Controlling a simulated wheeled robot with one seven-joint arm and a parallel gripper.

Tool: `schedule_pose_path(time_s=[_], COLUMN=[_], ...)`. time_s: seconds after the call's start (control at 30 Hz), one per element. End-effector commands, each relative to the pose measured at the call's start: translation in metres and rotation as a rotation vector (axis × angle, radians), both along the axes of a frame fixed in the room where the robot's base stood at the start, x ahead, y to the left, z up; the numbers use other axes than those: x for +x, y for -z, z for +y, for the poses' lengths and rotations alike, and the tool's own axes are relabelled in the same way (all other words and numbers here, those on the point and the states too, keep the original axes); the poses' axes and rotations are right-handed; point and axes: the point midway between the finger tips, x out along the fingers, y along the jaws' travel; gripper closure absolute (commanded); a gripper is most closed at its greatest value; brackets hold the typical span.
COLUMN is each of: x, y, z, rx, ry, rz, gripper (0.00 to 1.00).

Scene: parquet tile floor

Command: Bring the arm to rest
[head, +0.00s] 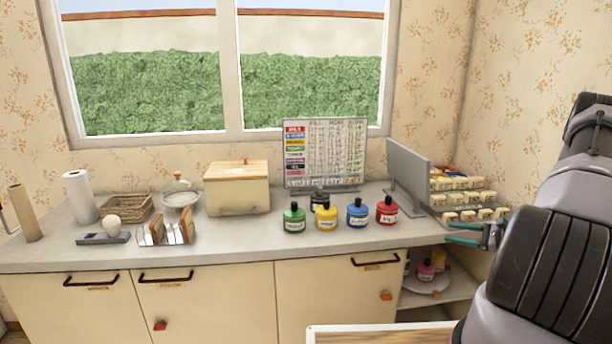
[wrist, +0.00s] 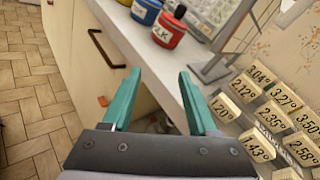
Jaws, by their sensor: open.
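My gripper (head: 451,233) is at the right of the head view, by the right end of the counter. Its two teal fingers are apart, with nothing between them. In the wrist view the open fingers (wrist: 159,74) point toward the counter edge and the cabinet front. My arm fills the right side of the head view and hides part of what lies behind it.
The counter (head: 240,237) holds green (head: 294,218), yellow (head: 326,217), blue (head: 357,214) and red (head: 387,211) bottles. A grey panel (head: 407,175) and numbered tags (head: 460,199) stand close to my gripper. An open shelf (head: 437,301) is below.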

Motion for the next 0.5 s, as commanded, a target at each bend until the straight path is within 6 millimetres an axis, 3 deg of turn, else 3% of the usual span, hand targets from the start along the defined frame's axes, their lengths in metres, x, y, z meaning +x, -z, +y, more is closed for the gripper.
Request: schedule_pose_path(time_s=[0.03, 0.1, 0.27, 0.5], x=[0.004, 0.005, 0.001, -0.023], y=[-0.024, -0.052, -0.113, -0.194], z=[0.011, 0.027, 0.063, 0.116], rx=[-0.045, -0.103, -0.245, -0.474], ry=[-0.055, -0.126, -0.277, -0.468], rz=[-0.006, -0.008, -0.016, -0.041], gripper=[0.4, 0.4, 0.4, 0.4])
